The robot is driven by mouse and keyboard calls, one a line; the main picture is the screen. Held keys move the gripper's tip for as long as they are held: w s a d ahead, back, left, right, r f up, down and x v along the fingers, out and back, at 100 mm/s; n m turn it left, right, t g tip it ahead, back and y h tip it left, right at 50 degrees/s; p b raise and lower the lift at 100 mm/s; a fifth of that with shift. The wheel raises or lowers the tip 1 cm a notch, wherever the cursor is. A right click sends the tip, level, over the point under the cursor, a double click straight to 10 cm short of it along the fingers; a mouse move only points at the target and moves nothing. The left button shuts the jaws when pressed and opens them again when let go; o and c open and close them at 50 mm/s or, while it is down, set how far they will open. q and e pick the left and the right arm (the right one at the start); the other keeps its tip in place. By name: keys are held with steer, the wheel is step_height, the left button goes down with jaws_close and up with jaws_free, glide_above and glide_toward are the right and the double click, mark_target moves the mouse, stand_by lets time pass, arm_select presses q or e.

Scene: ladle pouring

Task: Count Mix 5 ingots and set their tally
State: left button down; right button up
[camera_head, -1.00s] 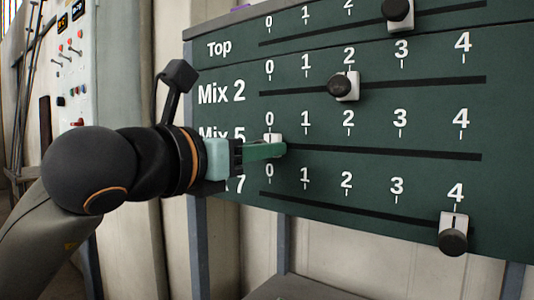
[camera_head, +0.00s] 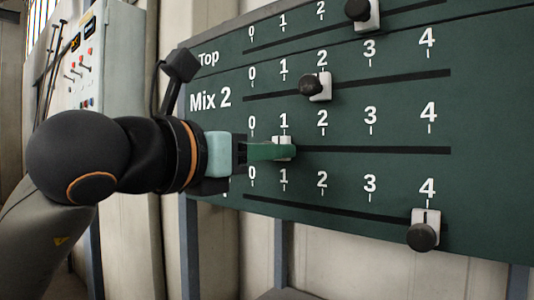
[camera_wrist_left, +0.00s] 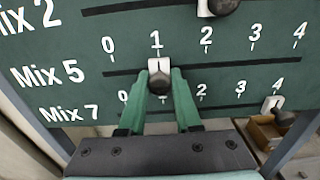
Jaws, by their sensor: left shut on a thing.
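The dark green tally board (camera_head: 485,150) has rows of numbers over slots, with white sliders and black knobs. The Mix 5 slider (camera_head: 283,141) stands at 1, and shows at 1 in the left wrist view (camera_wrist_left: 155,64). My left gripper (camera_head: 287,153) has its green fingers closed around that slider's black knob (camera_wrist_left: 160,83), which they mostly hide in the head view. My left arm covers the Mix 5 and Mix 7 labels in the head view; both read clearly in the wrist view. My right gripper is out of view. No ingots show.
The Mix 2 slider (camera_head: 321,87) is near 2, above my gripper. The Mix 7 slider (camera_head: 425,222) is at 4, below right. The Top slider (camera_head: 370,16) is near 3. The Mix 5 slot (camera_head: 380,150) is clear to the right.

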arm_select(q)
steer(key=c, duration=0.7)
jaws_free()
steer(key=shift+o, duration=0.4)
steer(key=b+v, duration=0.2)
steer(key=v, duration=1)
steer(key=shift+s+a, duration=0.15)
steer(key=shift+s, duration=0.05)
